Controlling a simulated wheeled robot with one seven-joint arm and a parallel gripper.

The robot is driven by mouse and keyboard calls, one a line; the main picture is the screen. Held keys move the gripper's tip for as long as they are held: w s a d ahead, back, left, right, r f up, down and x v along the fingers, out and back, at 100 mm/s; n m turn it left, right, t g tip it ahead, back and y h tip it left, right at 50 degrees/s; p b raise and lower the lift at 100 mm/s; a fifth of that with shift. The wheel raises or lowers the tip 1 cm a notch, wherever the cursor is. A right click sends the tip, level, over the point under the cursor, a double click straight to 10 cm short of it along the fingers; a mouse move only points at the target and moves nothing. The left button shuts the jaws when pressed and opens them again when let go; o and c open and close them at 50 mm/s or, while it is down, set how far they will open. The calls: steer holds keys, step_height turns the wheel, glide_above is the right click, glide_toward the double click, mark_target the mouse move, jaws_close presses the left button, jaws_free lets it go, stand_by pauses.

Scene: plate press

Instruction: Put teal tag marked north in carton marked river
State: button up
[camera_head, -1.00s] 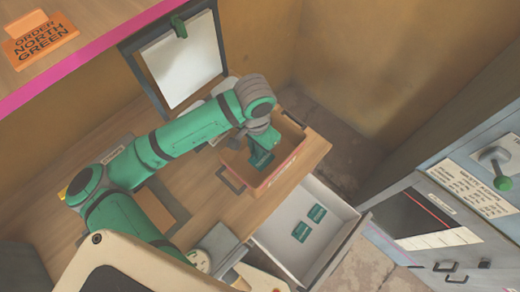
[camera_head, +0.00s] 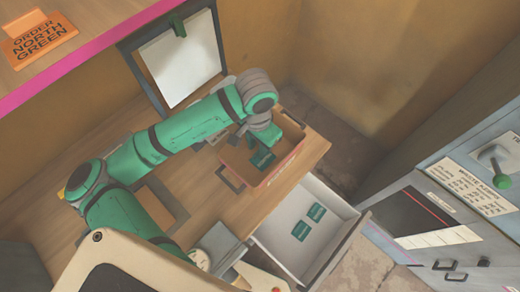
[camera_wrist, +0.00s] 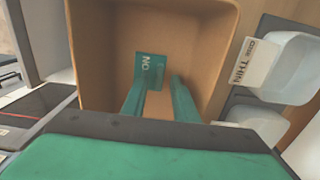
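A teal tag (camera_head: 262,157) lies inside the orange-brown carton (camera_head: 232,172) on the wooden counter. In the wrist view the tag (camera_wrist: 151,68) shows the white letters "NO"; the rest is hidden by a finger. The carton (camera_wrist: 88,60) surrounds it there. The carton's outer marking is too small to read. My gripper (camera_wrist: 158,82) reaches down into the carton, its two teal fingers apart with a gap between them. The left finger overlaps the tag in the picture; I cannot tell whether they touch. In the head view my gripper (camera_head: 264,143) is above the tag.
An open white drawer (camera_head: 278,232) below the counter holds two more teal tags (camera_head: 308,222). Clear bins (camera_wrist: 280,65) stand beside the carton. A clipboard (camera_head: 182,58) leans at the back. A grey machine (camera_head: 455,200) stands at the right. An orange sign (camera_head: 38,37) reads "ORDER NORTH GREEN".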

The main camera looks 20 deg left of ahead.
step_height(320, 180, up, 10)
steer(key=shift+r, duration=0.25)
stand_by(0.6)
